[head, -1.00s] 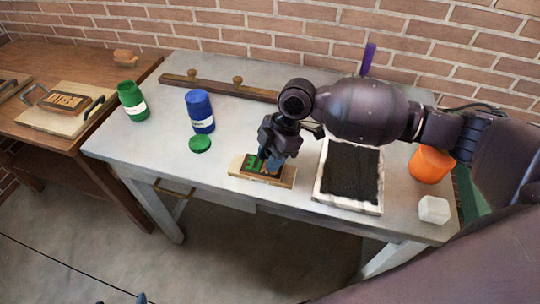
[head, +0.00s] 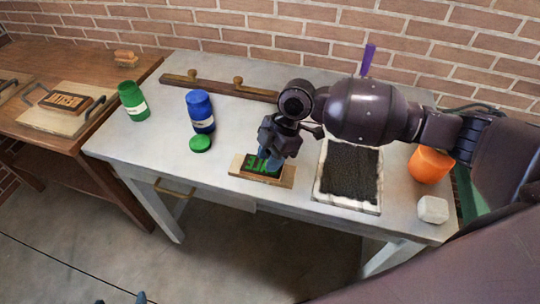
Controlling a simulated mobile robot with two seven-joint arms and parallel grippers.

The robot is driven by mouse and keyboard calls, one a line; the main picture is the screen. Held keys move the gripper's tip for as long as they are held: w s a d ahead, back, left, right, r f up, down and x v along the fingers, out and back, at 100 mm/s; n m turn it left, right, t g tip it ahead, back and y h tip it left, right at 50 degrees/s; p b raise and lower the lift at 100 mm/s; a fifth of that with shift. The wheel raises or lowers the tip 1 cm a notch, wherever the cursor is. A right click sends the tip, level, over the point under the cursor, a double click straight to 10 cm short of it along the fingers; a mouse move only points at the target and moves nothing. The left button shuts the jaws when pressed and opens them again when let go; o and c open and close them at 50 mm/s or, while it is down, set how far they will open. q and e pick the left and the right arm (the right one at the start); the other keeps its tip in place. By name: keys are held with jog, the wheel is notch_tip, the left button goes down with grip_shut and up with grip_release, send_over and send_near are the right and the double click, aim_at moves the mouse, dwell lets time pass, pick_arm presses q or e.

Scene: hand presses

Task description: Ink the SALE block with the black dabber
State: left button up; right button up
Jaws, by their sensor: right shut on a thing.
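The SALE block (head: 248,166) lies on the front middle of the grey table, on a light wooden base. Its dark face carries raised letters that look bright green, partly covered by my right gripper. My right gripper (head: 269,158) is over the right part of the block, pointing down, very close to or touching its face. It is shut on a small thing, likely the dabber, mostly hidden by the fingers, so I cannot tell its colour.
A black ink slab (head: 350,176) in a pale frame lies right of the block. A blue jar (head: 200,111), green lid (head: 200,144) and green jar (head: 132,100) stand left.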

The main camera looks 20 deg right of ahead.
aim_at(268, 152)
jog(key=shift+f, duration=0.1)
dwell(0.3)
jog(key=shift+r+p, duration=1.7)
jog(key=shift+r, duration=0.4)
jog(key=shift+f, duration=0.1)
